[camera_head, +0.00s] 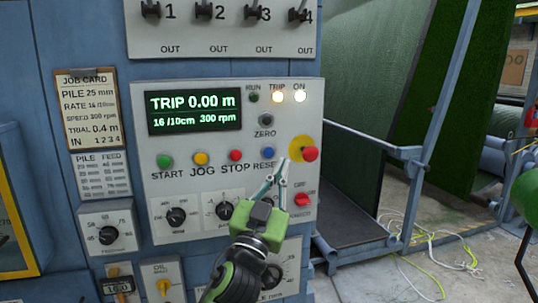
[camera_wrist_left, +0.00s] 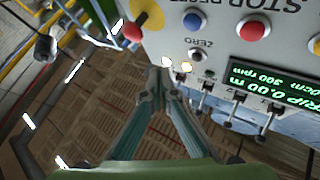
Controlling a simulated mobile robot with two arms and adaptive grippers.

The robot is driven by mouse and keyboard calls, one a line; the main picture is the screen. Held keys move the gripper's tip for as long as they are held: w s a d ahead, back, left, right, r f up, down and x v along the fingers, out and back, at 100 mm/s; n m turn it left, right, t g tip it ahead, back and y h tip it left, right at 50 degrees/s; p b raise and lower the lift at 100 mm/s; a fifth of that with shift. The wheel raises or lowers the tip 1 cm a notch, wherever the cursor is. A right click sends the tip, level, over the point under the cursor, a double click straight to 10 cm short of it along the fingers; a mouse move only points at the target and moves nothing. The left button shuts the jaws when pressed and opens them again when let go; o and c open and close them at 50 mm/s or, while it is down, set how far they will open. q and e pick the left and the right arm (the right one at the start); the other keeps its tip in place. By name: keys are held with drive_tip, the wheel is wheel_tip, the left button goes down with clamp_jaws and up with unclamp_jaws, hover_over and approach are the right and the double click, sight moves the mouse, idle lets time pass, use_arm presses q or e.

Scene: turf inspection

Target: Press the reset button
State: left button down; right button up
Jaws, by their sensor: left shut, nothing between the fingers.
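The blue reset button (camera_head: 267,153) sits on the pale control panel (camera_head: 185,95), at the right end of the row of coloured buttons above the label RESET. It also shows in the left wrist view (camera_wrist_left: 192,20), upside down near the top. My left gripper (camera_head: 281,164) is shut and empty, its tips pointing up beside the end of the RESET label, slightly below and right of the button in the head view. In the wrist view its fingertips (camera_wrist_left: 167,74) show apart from the button. The display (camera_head: 195,110) reads TRIP 0.00 m. My right gripper is not in view.
A red mushroom button on a yellow plate (camera_head: 299,144) is close to the right of the reset button. The red stop button (camera_head: 236,155) is to its left. The TRIP lamp (camera_head: 278,97) and ON lamp (camera_head: 300,96) are lit. A red switch (camera_head: 302,199) is below.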

sight(269, 152)
use_arm(q)
drive_tip(key=w, duration=0.2)
drive_tip(key=w+a+b, duration=0.1)
drive_tip(key=w, duration=0.1)
drive_tip(key=w+a, duration=0.1)
drive_tip(key=w, duration=0.2)
drive_tip(key=shift+a+b, duration=0.1)
drive_tip(key=shift+b, duration=0.3)
idle(0.4)
drive_tip(key=shift+w, duration=0.1)
idle(0.6)
drive_tip(key=shift+w+a, duration=0.15)
drive_tip(key=shift+w, duration=0.1)
